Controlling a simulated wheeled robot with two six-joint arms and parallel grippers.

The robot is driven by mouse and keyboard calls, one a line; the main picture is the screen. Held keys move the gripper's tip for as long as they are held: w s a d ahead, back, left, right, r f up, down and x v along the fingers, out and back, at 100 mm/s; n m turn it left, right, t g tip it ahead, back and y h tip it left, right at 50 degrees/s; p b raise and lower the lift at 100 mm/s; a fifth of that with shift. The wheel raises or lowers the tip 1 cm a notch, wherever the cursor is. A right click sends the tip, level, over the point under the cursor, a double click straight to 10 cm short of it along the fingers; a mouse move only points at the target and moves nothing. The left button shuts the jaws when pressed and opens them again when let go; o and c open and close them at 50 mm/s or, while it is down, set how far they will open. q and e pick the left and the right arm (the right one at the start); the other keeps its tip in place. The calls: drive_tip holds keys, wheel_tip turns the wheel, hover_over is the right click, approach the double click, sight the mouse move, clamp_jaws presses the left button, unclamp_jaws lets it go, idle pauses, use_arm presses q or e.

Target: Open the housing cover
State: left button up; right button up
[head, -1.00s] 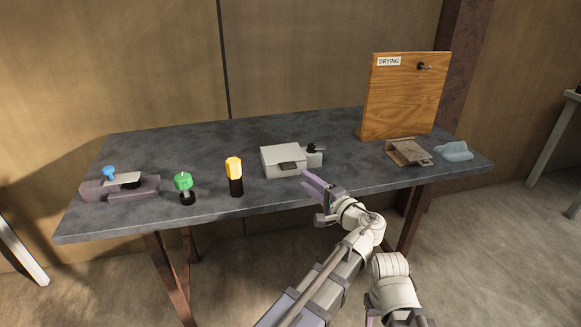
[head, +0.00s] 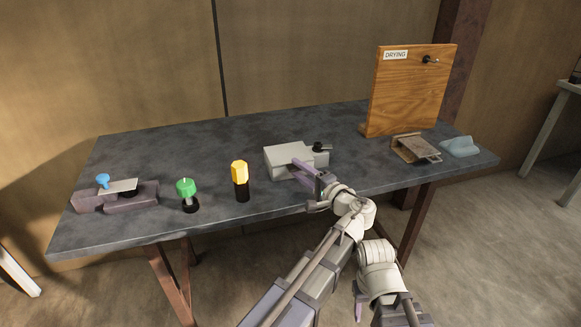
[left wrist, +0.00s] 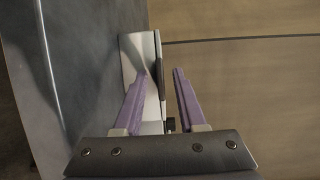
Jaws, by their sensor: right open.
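The housing is a light grey box (head: 282,156) with its flat cover down, near the table's front edge in the head view. A black knob (head: 319,147) sits at its right end. My left gripper (head: 303,167) is at the housing's front right, hiding the dark tab there. In the left wrist view its purple fingers (left wrist: 157,88) are apart, with the housing (left wrist: 134,60) beyond them and its dark tab edge-on between them. I cannot tell whether they touch it. My right gripper (head: 384,308) is low at the bottom edge, open, mostly cut off.
On the dark table (head: 225,145) stand a yellow-topped post (head: 240,178), a green knob (head: 186,188) and a purple fixture with a blue knob (head: 103,181). To the right are a wooden DRYING board (head: 408,95), a brown hinged plate (head: 414,149) and a pale blue piece (head: 460,147).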

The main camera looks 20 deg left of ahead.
use_arm(q)
clamp_jaws()
idle(0.3)
idle(1.1)
